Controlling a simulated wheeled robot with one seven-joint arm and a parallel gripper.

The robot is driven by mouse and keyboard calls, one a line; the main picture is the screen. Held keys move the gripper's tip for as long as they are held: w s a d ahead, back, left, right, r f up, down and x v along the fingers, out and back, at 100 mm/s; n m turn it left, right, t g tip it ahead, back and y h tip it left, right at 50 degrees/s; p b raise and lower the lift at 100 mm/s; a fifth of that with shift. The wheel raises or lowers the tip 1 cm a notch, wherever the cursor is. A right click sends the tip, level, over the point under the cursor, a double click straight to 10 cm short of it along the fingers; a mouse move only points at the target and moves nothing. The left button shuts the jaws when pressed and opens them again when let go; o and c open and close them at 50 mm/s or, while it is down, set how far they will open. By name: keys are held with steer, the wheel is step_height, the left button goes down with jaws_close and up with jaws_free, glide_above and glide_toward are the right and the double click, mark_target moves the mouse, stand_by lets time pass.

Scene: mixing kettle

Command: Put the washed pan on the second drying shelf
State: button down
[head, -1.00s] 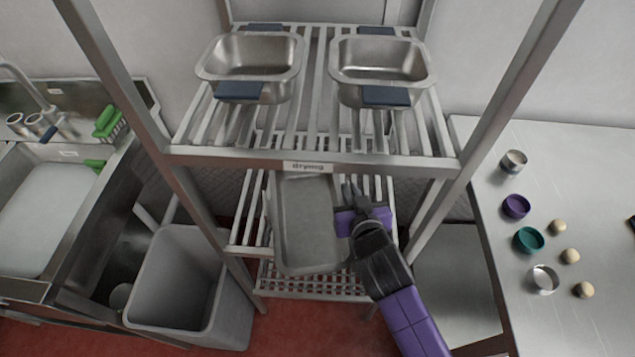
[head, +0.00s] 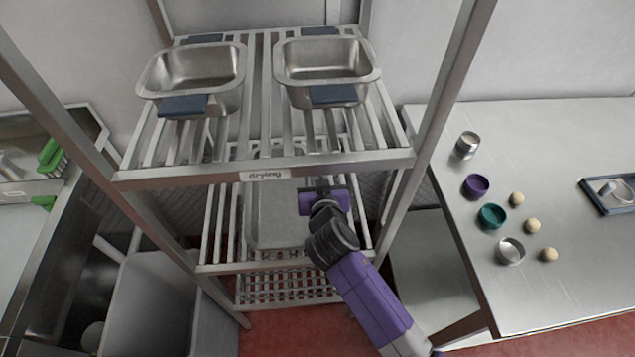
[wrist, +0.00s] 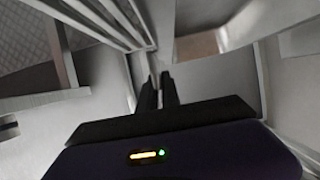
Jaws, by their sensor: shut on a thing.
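The washed pan (head: 278,220) is a long, shallow grey metal tray. In the head view it lies at the level of the second drying shelf (head: 222,228), the slatted shelf below the one marked "drying". I cannot tell whether it rests on the slats or hangs just above them. My gripper (head: 320,186) reaches in beneath the top shelf's front rail and is shut on the pan's right edge. Its dark fingers show close together in the wrist view (wrist: 160,86). The pan's far end is partly hidden by the top shelf (head: 250,176).
Two metal pans with blue handles, left (head: 197,75) and right (head: 325,70), stand on the top shelf. A rack post (head: 445,110) rises right of my arm. A counter (head: 560,270) with cups and dough balls is on the right; a grey bin (head: 150,300) is lower left.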

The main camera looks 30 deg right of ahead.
steer(key=shift+f, duration=1.3)
steer(key=c, duration=1.6)
jaws_free()
steer(key=shift+o, duration=0.2)
steer(key=shift+r, duration=0.15)
steer(key=shift+s+a, duration=0.15)
steer(key=shift+s, duration=0.2)
steer(key=b+v, duration=0.1)
steer(key=v, duration=1)
steer(key=shift+r+b, duration=0.15)
steer(key=shift+b, duration=0.15)
steer(key=shift+s, duration=0.1)
